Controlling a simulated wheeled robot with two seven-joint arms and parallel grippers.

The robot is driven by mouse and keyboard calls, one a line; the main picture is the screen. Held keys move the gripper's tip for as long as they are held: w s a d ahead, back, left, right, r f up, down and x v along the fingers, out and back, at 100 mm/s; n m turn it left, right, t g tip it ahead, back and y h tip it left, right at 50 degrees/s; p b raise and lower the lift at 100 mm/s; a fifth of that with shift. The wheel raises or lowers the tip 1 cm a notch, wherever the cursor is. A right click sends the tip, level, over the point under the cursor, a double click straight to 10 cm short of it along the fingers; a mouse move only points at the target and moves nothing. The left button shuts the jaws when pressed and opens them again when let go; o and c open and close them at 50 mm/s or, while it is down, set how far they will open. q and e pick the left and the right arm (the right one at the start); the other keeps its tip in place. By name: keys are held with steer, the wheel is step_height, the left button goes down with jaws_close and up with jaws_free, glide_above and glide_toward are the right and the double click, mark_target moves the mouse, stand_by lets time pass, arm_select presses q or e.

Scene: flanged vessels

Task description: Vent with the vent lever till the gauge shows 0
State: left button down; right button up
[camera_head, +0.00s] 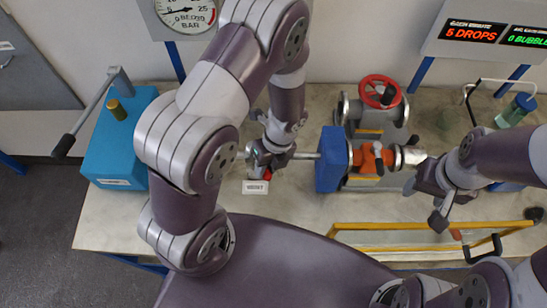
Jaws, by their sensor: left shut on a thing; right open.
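The vent lever (267,174) shows only as a small red piece under my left gripper, behind a small white label (256,187). My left gripper (268,166) is shut on the lever and hides most of it. The gauge (187,14) is on the back wall at the upper left, with its top cut off by the frame. Its dial shows 5 and 25 and the word BAR; I cannot read the needle. My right gripper (424,203) is open and empty, over the table right of the orange valve.
A blue pump box (112,150) with a long handle stands left. A blue flange block (333,160), an orange valve (370,157) and a red handwheel (380,90) stand mid-table. A yellow rail (400,226) crosses the front. A display (485,34) reads 5 DROPS.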

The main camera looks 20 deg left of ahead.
arm_select(q)
steer(key=m, duration=0.1)
steer(key=s+a+m, duration=0.1)
steer(key=shift+a+r+m+t+y, duration=0.15)
steer(key=shift+m+t+y, duration=0.15)
steer(key=m, duration=0.1)
steer(key=a+m, duration=0.1)
steer(key=shift+s+a+m+t, duration=0.3)
steer(key=shift+m+t, duration=0.1)
steer(key=shift+r, duration=0.1)
steer(key=c, duration=0.9)
jaws_free()
steer(key=shift+a, duration=0.15)
steer(key=shift+f, duration=0.2)
steer(key=p+v, duration=0.3)
steer(key=v, duration=0.9)
steer(key=shift+d+r+p, duration=0.2)
steer(key=shift+r+p, duration=0.1)
